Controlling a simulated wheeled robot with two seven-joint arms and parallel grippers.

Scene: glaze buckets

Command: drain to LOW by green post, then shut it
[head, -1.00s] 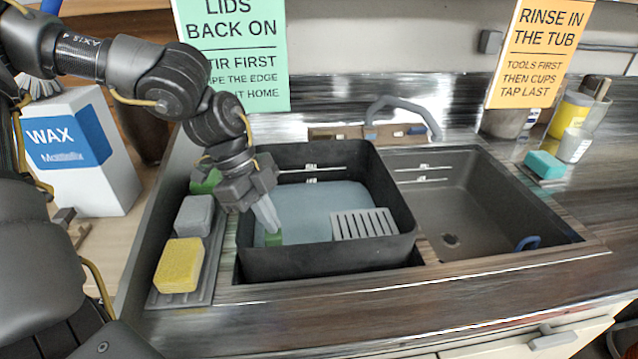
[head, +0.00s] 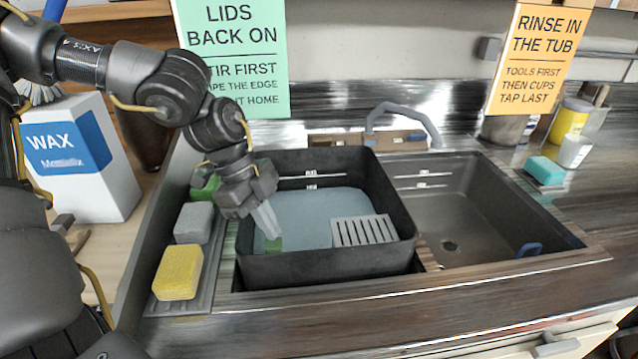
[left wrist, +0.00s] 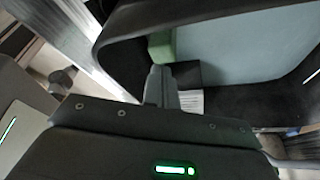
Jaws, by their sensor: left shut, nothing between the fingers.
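A black tub (head: 330,268) sits in the left sink basin, holding blue-grey liquid (head: 305,210). Its inner back wall has two pale level marks (head: 311,180); the liquid's far edge lies close to the lower one. The lettering is too small to read. A green post (head: 275,244) stands in the tub's near left corner; it also shows in the left wrist view (left wrist: 160,46). My left gripper (head: 270,232) is shut and empty, pointing down into the tub with its tips at the post. I cannot tell whether they touch it. My right gripper is out of view.
A grey slotted grate (head: 364,231) is in the tub's near right. The right basin (head: 470,205) is empty except for a blue handle (head: 529,249). A tap (head: 402,112) stands behind. Sponges, including a yellow one (head: 178,272), lie on the left rack.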

